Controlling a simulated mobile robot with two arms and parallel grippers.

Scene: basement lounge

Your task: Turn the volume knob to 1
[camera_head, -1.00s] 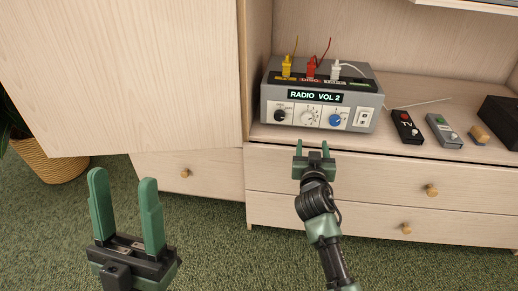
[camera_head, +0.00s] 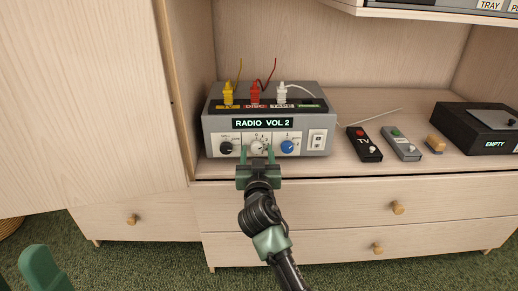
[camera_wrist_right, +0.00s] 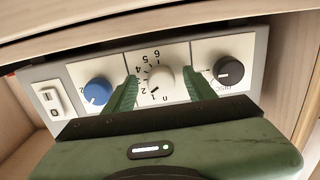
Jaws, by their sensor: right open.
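The grey radio unit (camera_head: 214,125) stands on the cabinet shelf, its display (camera_head: 262,122) reading "RADIO VOL 2". The white volume knob (camera_head: 257,146) is in the middle of its front panel, among printed numbers. In the right wrist view the panel appears upside down and the white knob (camera_wrist_right: 160,78) lies between my fingers. My right gripper (camera_head: 257,151) is open, one finger on each side of the knob; gaps show beside it in the wrist view (camera_wrist_right: 160,76). Of my left gripper, only a green finger (camera_head: 40,270) shows at the bottom left.
A black knob (camera_head: 225,147), a blue knob (camera_head: 288,146) and a white switch (camera_head: 317,139) flank the volume knob. Yellow, red and white plugs stand on top of the unit. A TV remote (camera_head: 364,144), a grey remote (camera_head: 401,144) and a black box (camera_head: 470,124) lie right.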

